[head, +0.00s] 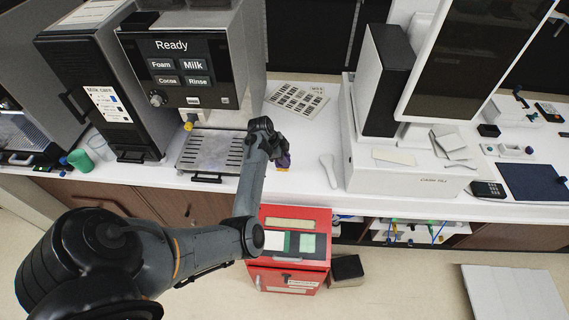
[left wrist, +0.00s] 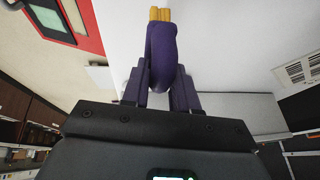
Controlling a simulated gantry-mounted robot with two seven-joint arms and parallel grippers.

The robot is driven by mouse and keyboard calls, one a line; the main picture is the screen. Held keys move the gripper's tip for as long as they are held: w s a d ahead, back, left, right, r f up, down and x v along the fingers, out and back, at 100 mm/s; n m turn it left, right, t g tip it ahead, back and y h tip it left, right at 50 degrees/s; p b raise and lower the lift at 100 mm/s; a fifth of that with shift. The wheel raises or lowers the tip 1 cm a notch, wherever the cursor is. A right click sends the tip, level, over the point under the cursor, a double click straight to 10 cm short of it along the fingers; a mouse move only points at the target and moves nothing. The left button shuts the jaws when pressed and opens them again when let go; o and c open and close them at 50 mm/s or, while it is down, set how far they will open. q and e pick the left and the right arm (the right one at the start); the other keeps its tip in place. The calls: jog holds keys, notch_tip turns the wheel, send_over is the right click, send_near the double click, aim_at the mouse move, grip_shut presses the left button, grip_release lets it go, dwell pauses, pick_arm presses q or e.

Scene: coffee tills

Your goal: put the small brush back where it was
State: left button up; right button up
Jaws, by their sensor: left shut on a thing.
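The small brush (head: 284,161) has a dark purple handle and yellow bristles. My left gripper (head: 279,153) is shut on it and holds it near the front part of the white counter (head: 304,187), right of the drip tray. In the left wrist view the purple handle (left wrist: 163,50) sits between the fingers (left wrist: 160,88), with the yellow bristles pointing away from the gripper. Whether the brush touches the counter is hard to tell. My right gripper is not in view.
The coffee machine (head: 182,70) with its slotted drip tray (head: 211,152) stands left of the gripper. A white spoon-shaped thing (head: 328,170) and barcode sheets (head: 296,99) lie on the counter. The till stand (head: 405,178) is to the right. A red cabinet (head: 290,281) stands below.

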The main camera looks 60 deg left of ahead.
pick_arm(q)
jog(key=shift+f, duration=1.75)
jog(key=shift+f, duration=0.1)
jog(key=o, duration=0.9)
jog(key=shift+f, duration=0.1)
jog(key=shift+o, duration=0.2)
jog(key=shift+s+r+n+g+y, duration=0.75)
jog(key=shift+s+r, duration=2.65)
jog(key=shift+r, duration=2.5)
jog(key=s+d+n, duration=0.1)
jog(key=s+d, duration=0.4)
jog(key=d, duration=0.6)
jog(key=s+d+f+n, duration=0.1)
jog(key=s+d, duration=0.4)
jog(key=d, duration=0.7)
jog(key=s+d+n, duration=0.2)
jog(key=s+d, duration=0.3)
jog(key=d, duration=0.7)
jog(key=shift+s+f, duration=0.3)
